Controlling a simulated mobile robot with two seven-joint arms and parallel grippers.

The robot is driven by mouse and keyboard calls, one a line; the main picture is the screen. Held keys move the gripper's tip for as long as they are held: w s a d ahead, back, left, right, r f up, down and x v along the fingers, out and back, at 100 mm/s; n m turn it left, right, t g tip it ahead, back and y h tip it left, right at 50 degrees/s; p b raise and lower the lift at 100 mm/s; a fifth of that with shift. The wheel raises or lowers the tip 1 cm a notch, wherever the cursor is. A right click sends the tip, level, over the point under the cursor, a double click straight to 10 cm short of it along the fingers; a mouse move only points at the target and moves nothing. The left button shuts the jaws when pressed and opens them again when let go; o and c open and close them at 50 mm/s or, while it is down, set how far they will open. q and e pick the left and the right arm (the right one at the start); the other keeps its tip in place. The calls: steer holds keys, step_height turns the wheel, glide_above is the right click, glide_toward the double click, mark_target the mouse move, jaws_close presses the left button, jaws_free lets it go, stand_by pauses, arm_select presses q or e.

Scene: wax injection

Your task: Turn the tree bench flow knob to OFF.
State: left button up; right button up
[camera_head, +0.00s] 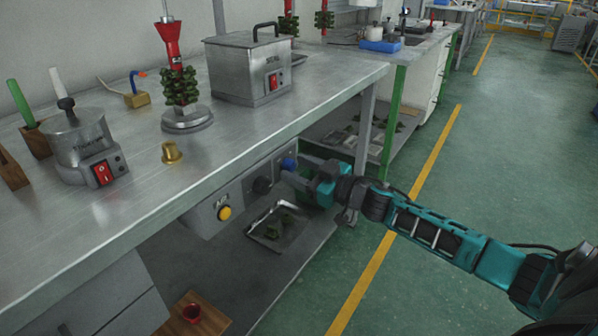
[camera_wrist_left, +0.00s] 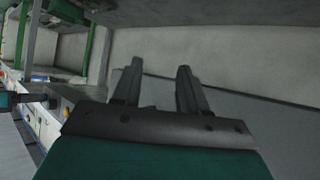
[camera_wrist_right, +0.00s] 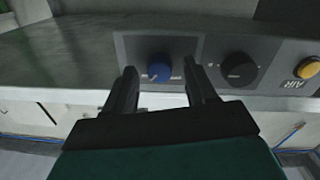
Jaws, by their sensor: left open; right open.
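A blue knob (camera_head: 288,164) sits on the grey panel (camera_head: 239,198) under the front edge of the metal bench. In the right wrist view the blue knob (camera_wrist_right: 159,70) has a pale pointer mark and small labels I cannot read. A black knob (camera_wrist_right: 239,69) and a yellow AIR button (camera_wrist_right: 307,68) sit to its right there. My right gripper (camera_head: 300,172) is in front of the panel at the blue knob. Its open fingers (camera_wrist_right: 164,78) frame the knob; contact cannot be told. My left gripper (camera_wrist_left: 159,68) is open and empty, away from the bench.
On the bench top (camera_head: 240,140) stand a wax pot (camera_head: 80,145), a steel box (camera_head: 248,68) and a red-and-green tree on a stand (camera_head: 180,85). A tray (camera_head: 275,225) lies on the shelf below the panel. The floor at right is clear.

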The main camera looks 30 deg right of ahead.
steer(key=shift+w, duration=0.2)
steer(key=shift+c, duration=0.5)
jaws_close()
